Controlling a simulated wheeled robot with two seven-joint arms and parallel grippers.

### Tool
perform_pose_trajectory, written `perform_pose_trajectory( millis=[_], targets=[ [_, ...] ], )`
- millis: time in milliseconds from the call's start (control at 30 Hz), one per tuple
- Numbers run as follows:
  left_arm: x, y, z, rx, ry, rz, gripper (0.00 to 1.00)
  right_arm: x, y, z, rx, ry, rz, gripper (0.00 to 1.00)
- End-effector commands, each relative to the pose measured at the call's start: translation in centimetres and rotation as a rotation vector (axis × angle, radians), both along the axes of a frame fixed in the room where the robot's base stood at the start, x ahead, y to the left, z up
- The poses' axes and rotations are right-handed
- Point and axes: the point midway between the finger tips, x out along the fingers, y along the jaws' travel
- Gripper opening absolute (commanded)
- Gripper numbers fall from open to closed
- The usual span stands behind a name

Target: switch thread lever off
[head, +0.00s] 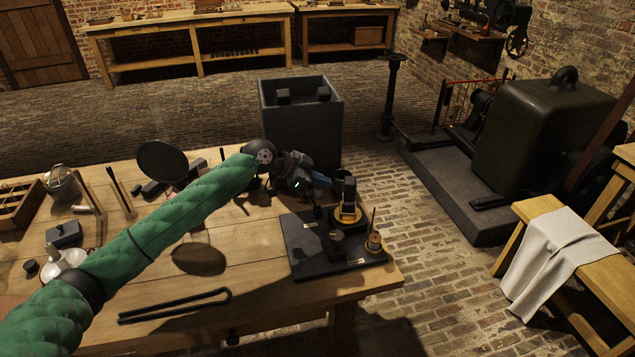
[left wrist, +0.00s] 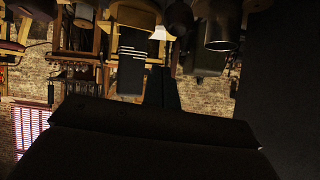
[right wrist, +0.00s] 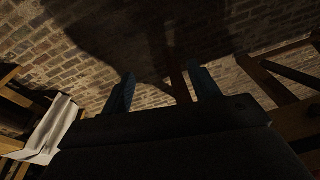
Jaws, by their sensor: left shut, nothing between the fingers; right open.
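A black board (head: 310,268) lies on the right corner of the wooden table. It bears a round part with a brass ring (head: 347,215), a dark block (head: 336,246) and a small brass post with a thin upright rod (head: 373,244). Which part is the thread lever, and how it is set, I cannot tell. My left gripper (head: 322,180) is shut and empty, above the far side of the board and apart from the rod. My right gripper (right wrist: 162,92) is open and empty, above brick floor.
A black tong-like tool (head: 175,306) lies at the table's front. A round dark disc (head: 162,161) stands at the back. A grey bin (head: 300,120) stands behind the table. A bench with a white cloth (head: 555,250) is at the right, with brick floor between.

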Motion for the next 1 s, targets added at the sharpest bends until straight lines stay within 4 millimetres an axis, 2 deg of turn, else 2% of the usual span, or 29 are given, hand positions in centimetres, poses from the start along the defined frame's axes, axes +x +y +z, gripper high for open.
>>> perform_pose_trajectory(
  millis=[33,100,300,400,467,700,833,1000],
  targets=[
    [0.0,0.0,0.2,0.000,-0.001,0.001,0.00,0.2,0.0,-0.9,-0.002,0.007,-0.001,0.61],
    [-0.2,0.7,0.2,0.001,0.000,0.001,0.00,0.1,0.0,-1.4,-0.004,0.015,0.000,0.61],
    [-0.6,2.0,0.8,0.000,-0.002,0.001,0.00,0.1,-0.2,1.8,0.002,-0.016,0.001,0.61],
    [-0.8,3.0,1.1,0.001,-0.001,0.003,0.00,-0.3,-0.2,2.7,0.008,-0.022,0.001,0.61],
    [-1.0,3.5,1.3,0.001,0.000,0.001,0.00,-0.4,0.1,2.4,0.014,-0.027,0.003,0.61],
    [-1.8,6.4,2.5,0.001,-0.001,0.002,0.00,-0.5,1.4,-0.8,0.038,-0.034,0.018,0.61],
    [-2.2,7.8,3.1,0.001,-0.001,0.002,0.00,0.0,2.3,-1.4,0.056,-0.055,0.030,0.61],
    [-2.5,8.8,3.6,0.000,-0.001,0.001,0.00,0.5,2.5,-1.7,0.061,-0.076,0.035,0.61]
  ],
)
